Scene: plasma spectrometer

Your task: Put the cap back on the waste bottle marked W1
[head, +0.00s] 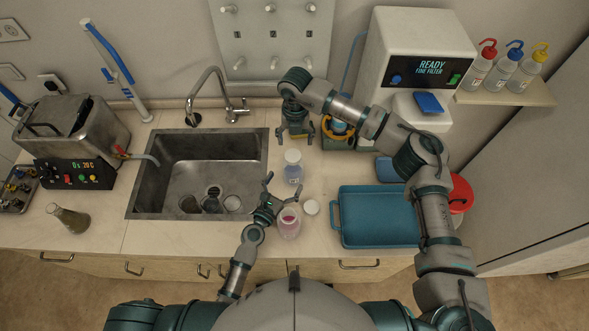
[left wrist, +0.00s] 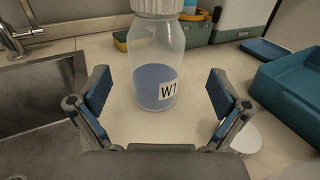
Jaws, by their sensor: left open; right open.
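The bottle marked W1 (left wrist: 157,70) stands upright on the counter with blue liquid in it, and its label faces my left wrist camera. A white ribbed cap (left wrist: 157,6) sits on its neck. The bottle also shows in the head view (head: 293,173). My left gripper (head: 281,189) is open, with W1 ahead between its fingers and not touched. My right gripper (head: 296,138) is open and empty, just behind W1. A loose white cap (head: 311,207) lies on the counter beside a bottle with pink liquid (head: 289,226), which appears uncapped. The pink bottle's label cannot be read.
The sink (head: 150,195) is left of W1, with glassware in it. A teal tray (head: 336,222) lies to the right. The white filter device (head: 420,50) stands behind, and wash bottles (head: 505,75) stand on a shelf. A flask (head: 70,220) stands far left.

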